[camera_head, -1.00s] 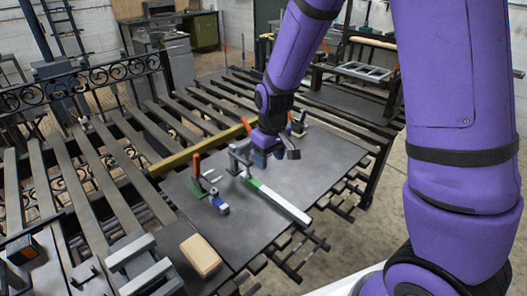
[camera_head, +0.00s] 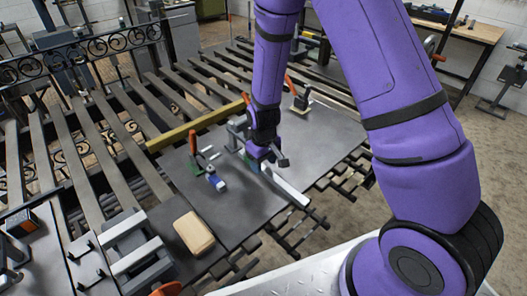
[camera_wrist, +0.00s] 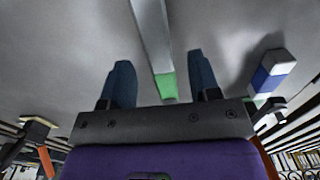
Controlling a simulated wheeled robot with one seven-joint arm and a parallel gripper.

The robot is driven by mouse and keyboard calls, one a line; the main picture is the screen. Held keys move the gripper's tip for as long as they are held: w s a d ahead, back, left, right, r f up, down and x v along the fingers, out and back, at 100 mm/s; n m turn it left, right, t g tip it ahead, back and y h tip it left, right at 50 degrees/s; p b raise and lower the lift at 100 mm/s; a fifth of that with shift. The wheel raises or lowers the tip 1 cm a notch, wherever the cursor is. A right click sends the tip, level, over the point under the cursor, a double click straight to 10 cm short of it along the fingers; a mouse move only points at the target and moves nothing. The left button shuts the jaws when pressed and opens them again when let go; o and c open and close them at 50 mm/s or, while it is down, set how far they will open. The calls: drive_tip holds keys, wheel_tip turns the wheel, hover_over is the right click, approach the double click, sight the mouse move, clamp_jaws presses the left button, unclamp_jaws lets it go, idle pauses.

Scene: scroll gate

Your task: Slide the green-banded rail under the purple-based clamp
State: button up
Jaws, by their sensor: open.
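The green-banded rail is a long pale bar (camera_head: 290,188) lying on the dark plate, with its green band (camera_wrist: 167,86) near one end. My gripper (camera_head: 267,160) is over that banded end, pointing down. In the wrist view my open gripper (camera_wrist: 162,82) has one finger on each side of the rail, with gaps between; whether they are low enough to flank it is unclear. A grey clamp (camera_head: 237,132) stands just behind my gripper and is partly hidden. I cannot make out a purple base on any clamp.
A clamp with an orange handle and green base (camera_head: 195,155) stands left, beside a blue-and-white piece (camera_head: 217,183). Another orange-handled clamp with a yellowish base (camera_head: 300,100) stands behind right. A tan block (camera_head: 193,232) lies front left. The plate's right part is clear.

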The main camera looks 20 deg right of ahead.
sight(293, 153)
drive_tip(key=shift+f, duration=1.3)
clamp_jaws()
drive_tip(key=shift+d, duration=0.1)
drive_tip(key=shift+w+d, duration=0.9)
drive_tip(key=shift+d, duration=1.2)
drive_tip(key=shift+w+d, duration=0.9)
drive_tip(key=shift+d, duration=1.25)
drive_tip(key=shift+w+d, duration=0.9)
drive_tip(key=shift+d, duration=1.2)
unclamp_jaws()
